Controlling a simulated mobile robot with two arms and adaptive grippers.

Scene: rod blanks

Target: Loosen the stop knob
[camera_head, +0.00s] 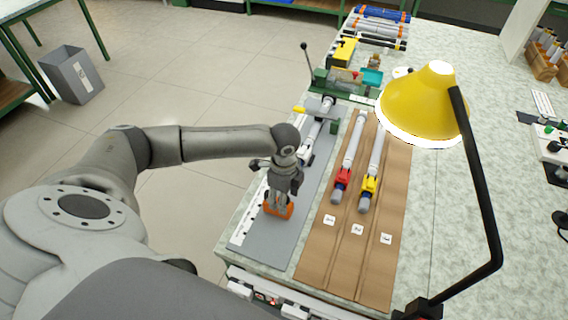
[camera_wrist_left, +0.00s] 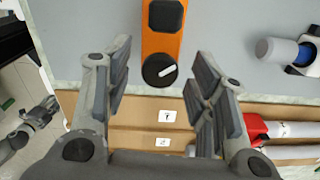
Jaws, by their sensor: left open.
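The orange stop (camera_wrist_left: 160,38) sits on the grey plate at its near end; in the head view its orange base (camera_head: 278,210) shows below my left gripper (camera_head: 282,197). A round black knob (camera_wrist_left: 155,72) with a white pointer mark is on the stop, beside a black square part. In the left wrist view my left gripper (camera_wrist_left: 161,75) is open, one finger on each side of the knob, with visible gaps and nothing held. My right gripper (camera_wrist_left: 42,112) shows small at the left of the wrist view; its jaw state is unclear.
A brown grooved board (camera_head: 330,262) right of the plate holds rods with a red clamp (camera_head: 342,178) and a yellow clamp (camera_head: 370,184). A yellow lamp (camera_head: 425,100) overhangs the bench at right. A white rod with its fixture (camera_head: 312,140) lies further along the plate.

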